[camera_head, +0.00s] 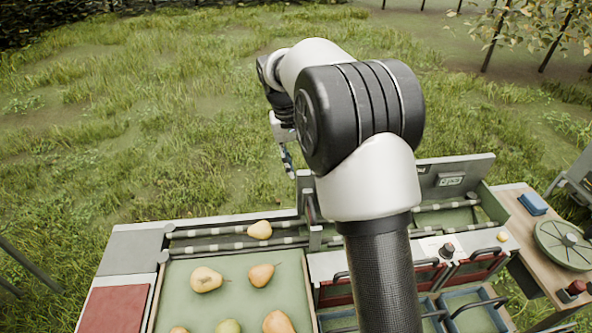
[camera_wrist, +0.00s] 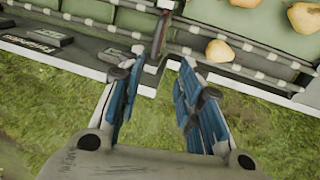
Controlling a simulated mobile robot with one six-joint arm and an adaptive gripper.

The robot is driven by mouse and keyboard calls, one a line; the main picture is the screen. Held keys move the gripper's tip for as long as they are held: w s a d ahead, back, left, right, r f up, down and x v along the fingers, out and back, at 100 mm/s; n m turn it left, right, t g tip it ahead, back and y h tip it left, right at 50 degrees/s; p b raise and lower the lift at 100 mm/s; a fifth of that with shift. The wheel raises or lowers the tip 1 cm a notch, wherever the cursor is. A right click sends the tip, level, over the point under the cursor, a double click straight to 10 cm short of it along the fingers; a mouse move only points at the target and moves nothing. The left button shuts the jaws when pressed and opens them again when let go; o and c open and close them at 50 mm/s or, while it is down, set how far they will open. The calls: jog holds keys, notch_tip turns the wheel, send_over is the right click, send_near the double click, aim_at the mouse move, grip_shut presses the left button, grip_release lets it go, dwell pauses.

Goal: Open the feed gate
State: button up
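What looks like the feed gate (camera_head: 311,208) is a narrow grey upright plate across the roller lane (camera_head: 215,246), left of my arm. In the wrist view the gate (camera_wrist: 160,38) stands just beyond my fingertips, across the lane. A yellow pear (camera_head: 259,230) lies on the lane, on the tray side of the gate; it also shows in the wrist view (camera_wrist: 220,51). My gripper (camera_wrist: 155,66) is open with nothing between its blue-padded fingers. In the head view my gripper (camera_head: 287,158) is partly hidden behind my arm, over the far edge of the station.
A green tray (camera_head: 174,292) with several pears is at the front left. Blue bins (camera_head: 470,318), a wooden side table with a round green disc (camera_head: 566,245) and a red-and-black knob (camera_head: 571,291) are at the right. Open grass lies behind the station.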

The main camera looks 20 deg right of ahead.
aim_at(312, 207)
jog(key=d+f+b, duration=0.1)
jog(key=f, duration=0.5)
jog(key=d+f+b, duration=0.1)
jog(key=f, duration=0.5)
jog(key=d+f+b, duration=0.1)
jog(key=d+f, duration=0.1)
jog(key=f, duration=0.4)
jog(key=shift+w+f, duration=0.1)
jog(key=shift+w, duration=0.3)
jog(key=shift+c, duration=0.4)
grip_shut()
